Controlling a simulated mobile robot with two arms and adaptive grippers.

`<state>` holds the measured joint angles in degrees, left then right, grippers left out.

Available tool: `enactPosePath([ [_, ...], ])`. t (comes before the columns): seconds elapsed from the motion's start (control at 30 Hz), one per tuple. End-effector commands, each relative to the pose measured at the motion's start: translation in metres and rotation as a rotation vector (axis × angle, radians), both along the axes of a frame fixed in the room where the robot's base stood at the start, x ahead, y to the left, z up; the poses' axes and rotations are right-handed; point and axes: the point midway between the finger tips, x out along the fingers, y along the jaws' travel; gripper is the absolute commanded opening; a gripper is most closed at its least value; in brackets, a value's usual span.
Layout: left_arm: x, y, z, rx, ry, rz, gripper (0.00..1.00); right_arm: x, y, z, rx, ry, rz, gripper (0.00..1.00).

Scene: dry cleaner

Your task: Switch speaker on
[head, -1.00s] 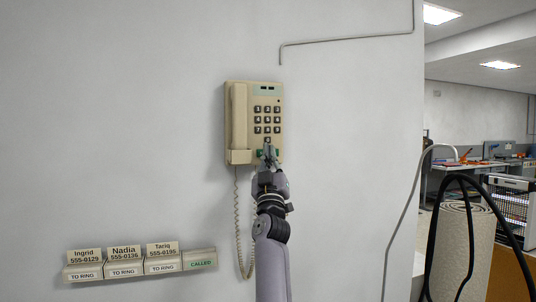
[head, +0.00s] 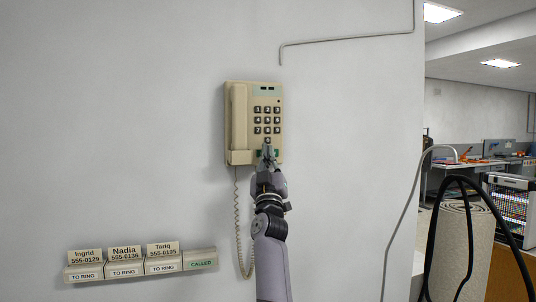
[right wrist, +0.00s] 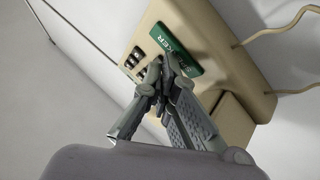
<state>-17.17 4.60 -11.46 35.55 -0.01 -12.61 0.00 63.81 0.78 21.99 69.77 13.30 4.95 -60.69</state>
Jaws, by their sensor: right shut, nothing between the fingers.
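A beige wall phone (head: 245,92) with a handset (head: 239,120) hung on its left side is mounted on the grey wall. Dark number keys (head: 267,119) fill its right half. A green key, partly hidden by my gripper in the head view, shows in the right wrist view (right wrist: 186,58) with the letters "KER" visible. My right gripper (head: 267,149) is shut and empty, its fingertips (right wrist: 167,66) at the green key's edge, below the number keys. I cannot tell whether they touch it. My left gripper is out of view.
A coiled cord (head: 238,215) hangs below the phone. A rack (head: 140,267) with name cards for Ingrid, Nadia and Tariq and a "CALLED" slot is at lower left. A rolled carpet (head: 462,250) and black hose stand at right.

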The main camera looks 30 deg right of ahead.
Motion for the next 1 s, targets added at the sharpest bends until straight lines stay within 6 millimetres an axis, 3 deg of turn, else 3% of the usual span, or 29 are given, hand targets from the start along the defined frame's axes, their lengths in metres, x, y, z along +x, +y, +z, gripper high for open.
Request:
enactPosePath([
  [0.53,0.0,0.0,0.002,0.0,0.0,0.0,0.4,0.002,-0.001,0.0,-0.001,0.0,-0.001,0.0],
  [1.0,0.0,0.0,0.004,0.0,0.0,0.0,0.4,-0.012,0.003,0.0,0.0,0.0,0.0,0.0],
])
